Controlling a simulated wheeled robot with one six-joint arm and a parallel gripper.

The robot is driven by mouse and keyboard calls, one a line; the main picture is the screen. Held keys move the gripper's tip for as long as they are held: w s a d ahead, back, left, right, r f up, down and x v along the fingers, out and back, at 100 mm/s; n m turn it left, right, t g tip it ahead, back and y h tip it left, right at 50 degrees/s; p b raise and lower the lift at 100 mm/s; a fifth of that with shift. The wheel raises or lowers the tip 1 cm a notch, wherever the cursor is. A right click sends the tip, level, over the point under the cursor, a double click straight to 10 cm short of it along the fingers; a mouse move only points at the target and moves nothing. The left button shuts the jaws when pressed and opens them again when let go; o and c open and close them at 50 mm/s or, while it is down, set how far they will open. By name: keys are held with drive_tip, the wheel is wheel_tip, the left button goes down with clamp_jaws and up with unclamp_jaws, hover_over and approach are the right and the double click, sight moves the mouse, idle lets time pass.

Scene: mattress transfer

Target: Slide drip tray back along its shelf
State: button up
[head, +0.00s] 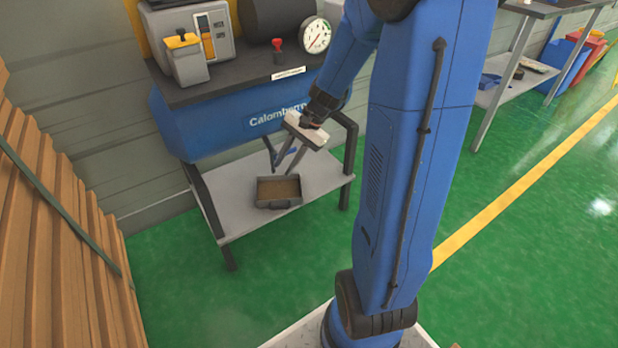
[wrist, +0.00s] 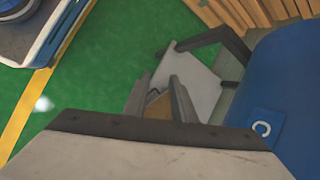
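The drip tray (head: 277,203) is a small grey open box with a brown inside. It sits on the light grey lower shelf (head: 240,212) under the blue tank, close to the shelf's front edge. My gripper (head: 279,171) points down above and just behind the tray in the head view. In the wrist view, my two fingers (wrist: 160,80) stand apart with a gap between them, and a brown part of the tray (wrist: 157,107) shows in that gap. The gripper looks open and empty. Whether a fingertip touches the tray cannot be told.
The blue tank (head: 215,125) and its dark top, with a gauge (head: 316,36), hang over the shelf. Dark frame legs (head: 349,165) stand at the shelf's sides. Stacked wooden boards (head: 50,210) are at left. Bare shelf shows left of the tray.

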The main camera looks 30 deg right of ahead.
sight(279, 200)
drive_tip(key=w+d+f+m, duration=0.2)
drive_tip(key=d+f+m, duration=0.1)
drive_tip(key=f, duration=0.3)
drive_tip(key=w+d+f+m+t+y, duration=0.1)
drive_tip(key=w+d+f+m, duration=0.2)
drive_tip(key=d+f, duration=0.3)
drive_tip(key=w+d+f+m+t+y, duration=0.1)
drive_tip(key=w+d+f+m, duration=0.2)
drive_tip(key=f, duration=0.5)
drive_tip(key=shift+d+m, duration=0.85)
drive_tip(key=shift+m, duration=0.05)
drive_tip(key=shift+w, duration=0.1)
drive_tip(key=shift+a+f, duration=0.1)
drive_tip(key=x, duration=1.7)
drive_tip(key=shift+w+a, duration=0.1)
drive_tip(key=shift+w, duration=0.25)
clamp_jaws()
